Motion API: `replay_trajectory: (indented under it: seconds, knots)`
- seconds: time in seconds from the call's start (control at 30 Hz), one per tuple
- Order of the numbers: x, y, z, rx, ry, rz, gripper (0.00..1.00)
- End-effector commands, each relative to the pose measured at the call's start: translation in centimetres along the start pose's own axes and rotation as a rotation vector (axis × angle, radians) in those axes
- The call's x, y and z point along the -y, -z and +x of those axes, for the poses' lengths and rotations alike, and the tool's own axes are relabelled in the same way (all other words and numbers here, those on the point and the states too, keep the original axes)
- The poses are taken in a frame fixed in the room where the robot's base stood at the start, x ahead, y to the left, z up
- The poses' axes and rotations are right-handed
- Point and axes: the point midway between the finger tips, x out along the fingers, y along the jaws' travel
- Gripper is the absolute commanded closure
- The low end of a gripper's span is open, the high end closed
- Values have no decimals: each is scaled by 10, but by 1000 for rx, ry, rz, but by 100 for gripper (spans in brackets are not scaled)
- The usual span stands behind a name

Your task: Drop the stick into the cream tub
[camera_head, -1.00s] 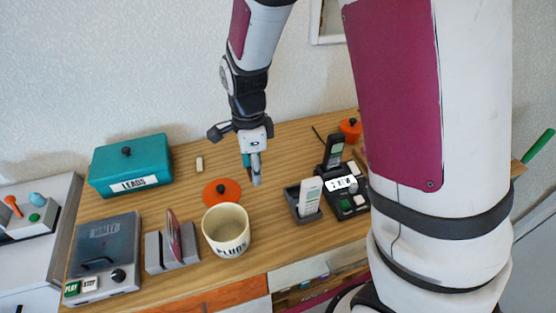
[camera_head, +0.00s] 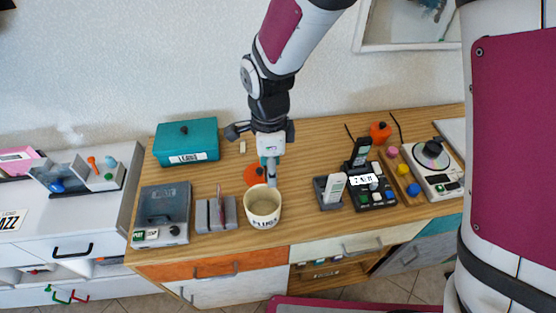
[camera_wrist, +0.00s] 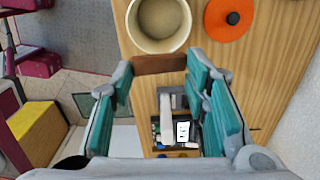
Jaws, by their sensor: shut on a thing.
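The cream tub (camera_head: 263,221), lettered PLUGS, stands open and upright on the wooden counter. It also shows at the top of the wrist view (camera_wrist: 133,32), with its inside empty where visible. My gripper (camera_head: 271,178) is above the counter at the tub's back edge. In the wrist view, my gripper (camera_wrist: 159,66) is shut on a brown stick (camera_wrist: 158,64), held crosswise between the teal fingertips. The stick appears just beside the tub's rim there, not over its opening. In the head view I cannot make out the stick clearly.
An orange lid (camera_head: 252,178) with a dark knob lies behind the tub. A grey slotted holder (camera_head: 230,211) stands left of it, a handset cradle (camera_head: 321,190) to the right. A teal LEADS box (camera_head: 187,141) is at the back left.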

Motion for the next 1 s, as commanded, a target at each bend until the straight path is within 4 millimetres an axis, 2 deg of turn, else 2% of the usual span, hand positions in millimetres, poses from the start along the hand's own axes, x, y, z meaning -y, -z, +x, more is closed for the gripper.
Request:
replay_trajectory:
  seconds: [0.03, 0.2, 0.4, 0.83, 0.87, 0.9, 0.93, 1.0]
  knots:
    - [3, 1, 9, 0, -1, -1, 74]
    - [4, 1, 29, 0, -1, 0, 74]
    - [3, 1, 45, 0, 0, 0, 74]
    - [1, 1, 49, 0, 1, 0, 74]
    - [1, 1, 49, 0, 1, 0, 51]
    - [1, 1, 49, 0, 1, 0, 42]
    - [1, 1, 49, 0, 1, 0, 35]
    - [1, 1, 49, 0, 0, 1, 35]
